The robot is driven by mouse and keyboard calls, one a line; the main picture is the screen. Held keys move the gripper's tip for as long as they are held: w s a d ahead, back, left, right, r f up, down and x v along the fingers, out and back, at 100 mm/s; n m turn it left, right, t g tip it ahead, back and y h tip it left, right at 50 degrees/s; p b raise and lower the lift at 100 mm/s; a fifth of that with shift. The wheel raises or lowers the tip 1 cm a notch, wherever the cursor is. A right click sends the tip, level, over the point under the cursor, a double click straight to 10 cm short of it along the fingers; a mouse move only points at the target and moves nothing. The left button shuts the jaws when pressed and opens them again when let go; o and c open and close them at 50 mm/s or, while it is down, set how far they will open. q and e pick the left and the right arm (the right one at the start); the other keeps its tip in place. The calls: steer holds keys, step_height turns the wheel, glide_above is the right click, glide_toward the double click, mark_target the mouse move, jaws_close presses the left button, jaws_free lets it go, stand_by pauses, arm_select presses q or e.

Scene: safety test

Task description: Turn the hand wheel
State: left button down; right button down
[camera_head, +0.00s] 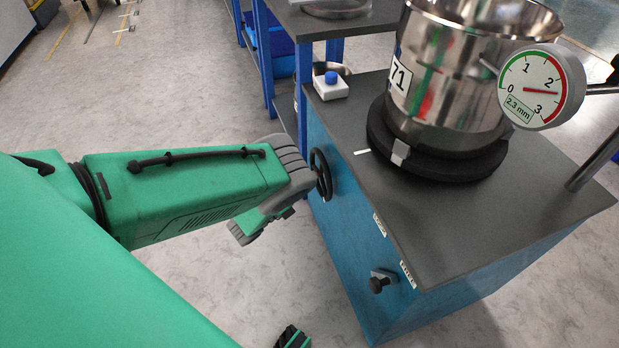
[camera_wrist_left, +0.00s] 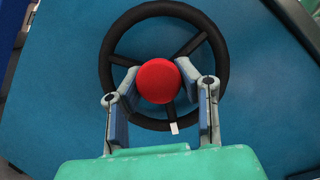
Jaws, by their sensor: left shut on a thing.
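The hand wheel (camera_head: 321,175) is a black ring on the side of a blue cabinet (camera_head: 345,240). In the left wrist view the hand wheel (camera_wrist_left: 106,65) faces me, with dark spokes, a red hub (camera_wrist_left: 158,81) and a small white mark at the bottom of its rim. My left gripper (camera_wrist_left: 160,88) has its two fingers on either side of the red hub, shut on it. In the head view my green left arm reaches in to the wheel and hides the fingertips. A small green and black part at the bottom edge may be my right gripper (camera_head: 292,338); its fingers cannot be made out.
A steel pot (camera_head: 450,75) stands on a black ring base on the grey cabinet top. A dial gauge (camera_head: 540,88) hangs at its right. A white box with a blue button (camera_head: 331,84) sits at the back corner. A black knob (camera_head: 380,283) sticks out of the cabinet's front.

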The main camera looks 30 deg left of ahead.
arm_select(q)
steer(key=shift+s+f, duration=0.25)
steer(key=shift+f, duration=0.1)
steer(key=c, duration=1.1)
jaws_free()
steer(key=shift+w+r, duration=0.1)
steer(key=v, duration=0.7)
steer(key=shift+s+a, duration=0.1)
steer(key=shift+s, duration=0.1)
